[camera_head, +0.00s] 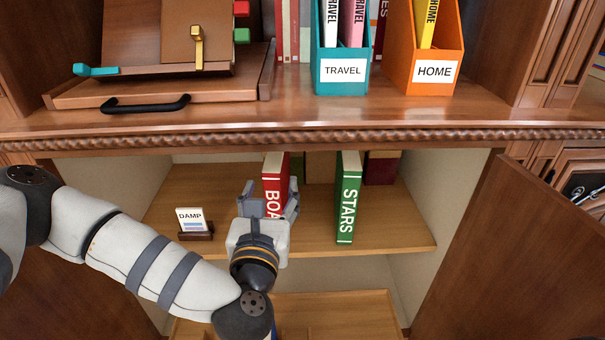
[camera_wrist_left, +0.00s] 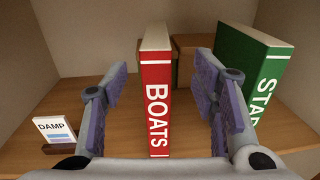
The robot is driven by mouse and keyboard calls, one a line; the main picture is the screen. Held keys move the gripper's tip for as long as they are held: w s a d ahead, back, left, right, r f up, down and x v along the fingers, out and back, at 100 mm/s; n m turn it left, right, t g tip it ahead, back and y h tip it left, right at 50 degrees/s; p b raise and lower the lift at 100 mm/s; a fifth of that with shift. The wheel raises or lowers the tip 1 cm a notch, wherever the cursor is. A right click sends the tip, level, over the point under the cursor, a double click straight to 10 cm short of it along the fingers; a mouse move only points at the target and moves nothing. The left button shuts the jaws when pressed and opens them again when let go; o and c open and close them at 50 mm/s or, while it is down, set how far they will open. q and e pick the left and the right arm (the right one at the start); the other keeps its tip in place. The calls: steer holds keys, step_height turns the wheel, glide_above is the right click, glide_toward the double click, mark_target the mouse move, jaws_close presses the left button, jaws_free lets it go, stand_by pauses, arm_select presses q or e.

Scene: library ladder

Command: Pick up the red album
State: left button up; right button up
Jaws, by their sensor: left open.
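The red album (camera_head: 275,172), with white lettering that begins "BOA", stands upright on the cabinet's wooden shelf. In the left wrist view the red album (camera_wrist_left: 157,98) reads "BOATS" and shows its spine toward me. My left gripper (camera_head: 271,193) is in front of it and hides the lower part of the spine in the head view. In the left wrist view the left gripper's fingers (camera_wrist_left: 165,85) are spread, one to each side of the album, with a gap on both sides. I cannot tell how far the tips reach past the spine. My right gripper is not in view.
A green album marked "STARS" (camera_head: 348,198) stands to the right. A "DAMP" card (camera_head: 190,219) in a small holder stands to the left. Brown boxes (camera_head: 320,167) are behind. The upper shelf edge (camera_head: 330,140) runs above my gripper, and a wooden door (camera_head: 510,255) stands at right.

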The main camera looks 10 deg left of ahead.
mark_target(275, 154)
arm_select(q)
steer(key=w+a, duration=0.1)
steer(key=w, duration=0.6)
steer(key=w+a+r+b, duration=0.1)
steer(key=w, duration=0.3)
steer(key=shift+w+a, duration=0.2)
steer(key=shift+a, duration=0.15)
jaws_close()
